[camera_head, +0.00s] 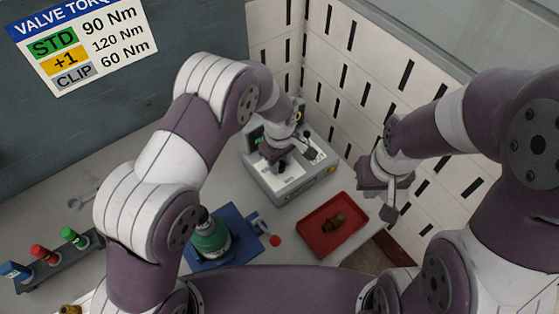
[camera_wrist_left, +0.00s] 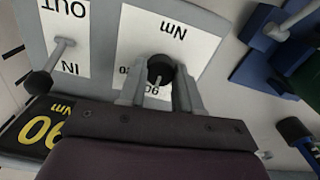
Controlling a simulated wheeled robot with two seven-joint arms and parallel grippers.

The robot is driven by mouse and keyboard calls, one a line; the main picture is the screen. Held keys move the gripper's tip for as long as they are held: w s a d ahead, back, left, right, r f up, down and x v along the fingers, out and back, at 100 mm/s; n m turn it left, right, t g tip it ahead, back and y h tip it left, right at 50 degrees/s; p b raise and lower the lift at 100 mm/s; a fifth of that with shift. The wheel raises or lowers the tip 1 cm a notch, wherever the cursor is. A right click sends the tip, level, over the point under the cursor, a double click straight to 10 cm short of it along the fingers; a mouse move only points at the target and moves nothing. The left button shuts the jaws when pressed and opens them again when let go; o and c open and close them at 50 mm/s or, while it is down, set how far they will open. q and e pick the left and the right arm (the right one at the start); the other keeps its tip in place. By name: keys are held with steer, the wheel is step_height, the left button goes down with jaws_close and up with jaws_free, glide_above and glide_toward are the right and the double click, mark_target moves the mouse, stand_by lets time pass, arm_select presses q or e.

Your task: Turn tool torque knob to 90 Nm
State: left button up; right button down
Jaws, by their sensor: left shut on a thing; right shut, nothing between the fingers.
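The grey tool box (camera_head: 318,184) stands by the perforated wall in the head view. My left gripper (camera_head: 283,166) is over it. In the left wrist view, the black torque knob (camera_wrist_left: 161,68) sits on a white dial plate (camera_wrist_left: 196,48) marked Nm. My left gripper (camera_wrist_left: 160,92) is shut on the knob, one finger on each side. A dark display (camera_wrist_left: 40,128) shows large yellow digits and Nm, upside down; I cannot surely read 60 from 90. My right gripper (camera_head: 390,208) is shut and empty, right of the red tray, away from the box.
An IN/OUT lever with a black ball (camera_wrist_left: 38,84) is beside the knob. A blue fixture (camera_head: 238,219) holds a green part (camera_head: 212,238). A valve torque sign (camera_head: 84,44) lists STD 90, +1 120, CLIP 60 Nm.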

mark_target(280, 165)
arm_select(q)
steer(key=shift+r, duration=0.1)
stand_by(0.3)
steer(key=o, duration=1)
steer(key=shift+o, duration=0.2)
step_height(280, 165, up, 13)
steer(key=b, duration=0.3)
steer(key=shift+f, duration=0.2)
